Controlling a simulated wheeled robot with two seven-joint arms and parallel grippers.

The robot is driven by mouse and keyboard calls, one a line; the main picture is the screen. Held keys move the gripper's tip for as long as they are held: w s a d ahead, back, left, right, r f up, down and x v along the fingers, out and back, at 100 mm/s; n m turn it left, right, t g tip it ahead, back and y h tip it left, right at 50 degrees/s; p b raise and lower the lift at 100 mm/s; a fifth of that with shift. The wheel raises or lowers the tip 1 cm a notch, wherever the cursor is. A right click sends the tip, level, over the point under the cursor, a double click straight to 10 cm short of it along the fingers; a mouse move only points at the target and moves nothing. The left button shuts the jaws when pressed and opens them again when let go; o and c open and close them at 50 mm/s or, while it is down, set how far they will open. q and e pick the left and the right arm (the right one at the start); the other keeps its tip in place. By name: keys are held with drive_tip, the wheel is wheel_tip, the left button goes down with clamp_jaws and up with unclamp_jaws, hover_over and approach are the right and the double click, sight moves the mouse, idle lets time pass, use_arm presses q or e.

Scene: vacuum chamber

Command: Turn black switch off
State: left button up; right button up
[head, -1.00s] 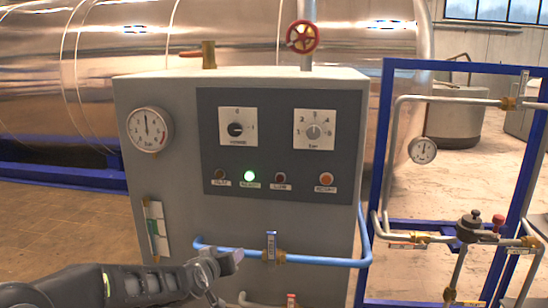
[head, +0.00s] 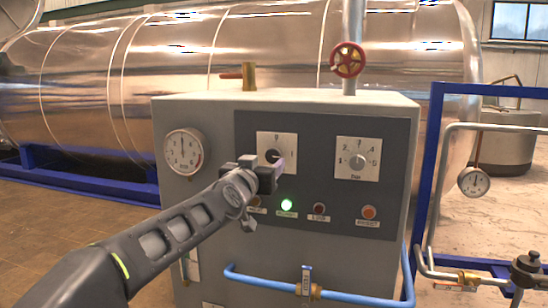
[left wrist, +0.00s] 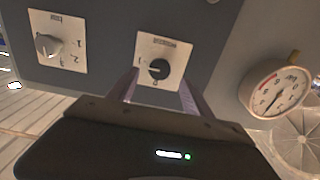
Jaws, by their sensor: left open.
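The black switch (left wrist: 159,69) is a round knob on a white square plate on the dark grey panel. In the head view its plate (head: 277,142) is partly covered by my left gripper (head: 275,172). In the left wrist view the left gripper (left wrist: 160,92) is open, its two fingers pointing at the panel on either side of the switch's lower part. I cannot tell whether the fingers touch the plate. The pointer direction of the switch is hard to make out. My right gripper is not in view.
A grey selector knob (head: 357,161) is right of the switch. Below are a lit green lamp (head: 287,205) and an orange button (head: 368,212). A round gauge (head: 186,151) is at left. A blue pipe (head: 345,297) runs along the cabinet's lower front.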

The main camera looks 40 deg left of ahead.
sight(272, 157)
use_arm(q)
drive_tip(key=p+x, duration=0.1)
drive_tip(key=x, duration=0.6)
drive_tip(key=shift+w, duration=0.15)
clamp_jaws()
idle(0.4)
